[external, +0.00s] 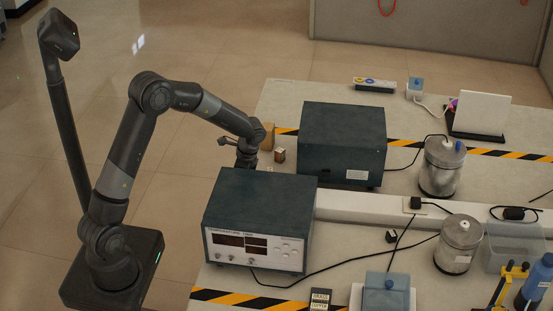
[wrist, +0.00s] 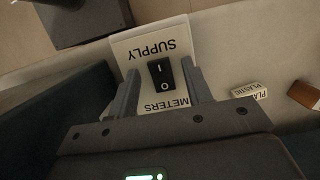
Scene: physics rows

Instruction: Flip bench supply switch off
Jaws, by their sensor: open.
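A black rocker switch (wrist: 161,74) shows in the wrist view on a white plate (wrist: 135,46) lettered SUPPLY and METERS, upside down in the picture. The switch's I mark is toward SUPPLY and its O mark toward METERS. I cannot tell which end is pressed in. My gripper (wrist: 158,70) is open and empty, its two fingers on either side of the switch in the picture. Whether they touch the plate is unclear. In the external view my gripper (external: 246,158) is low over the bench behind a dark instrument box (external: 262,200); the switch is hidden there.
A second dark box (external: 342,140) stands right of my gripper. Small brown blocks (external: 279,155) stand close by it. A small PLASTIC label (wrist: 249,91) lies to the right in the wrist view. Metal canisters (external: 441,165) and black cables are farther right on the bench.

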